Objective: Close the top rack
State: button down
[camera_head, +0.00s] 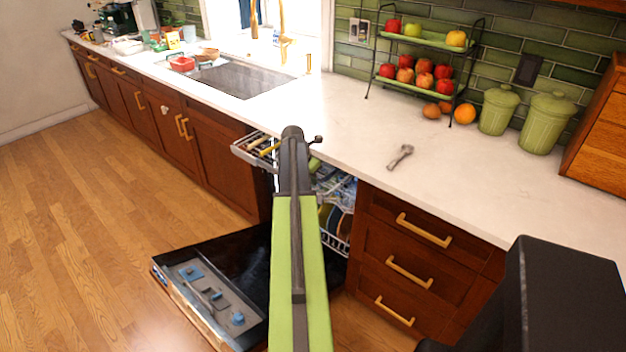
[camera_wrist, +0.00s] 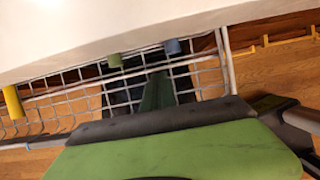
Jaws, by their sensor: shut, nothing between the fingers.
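The top rack (camera_head: 243,151) of the dishwasher stands partly out from under the counter, with long utensils lying in it. My arm crosses in front and hides its middle. In the wrist view the rack's wire grid (camera_wrist: 75,104) runs across below the white counter edge, with yellow, green and blue pieces on it. My gripper (camera_wrist: 158,92) is shut and empty, its green tip against or just over the wires; I cannot tell if it touches. The dishwasher door (camera_head: 240,262) hangs open and low.
A lower rack (camera_head: 335,240) with dishes shows inside the dishwasher. The drawer cabinet (camera_head: 425,245) stands right of the opening. The counter (camera_head: 350,125) holds a metal utensil (camera_head: 400,156), a fruit stand and green canisters (camera_head: 545,122). The wood floor (camera_head: 75,220) at left is clear.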

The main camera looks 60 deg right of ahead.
jog(key=shift+w+a, duration=0.1)
jog(key=shift+w, duration=0.05)
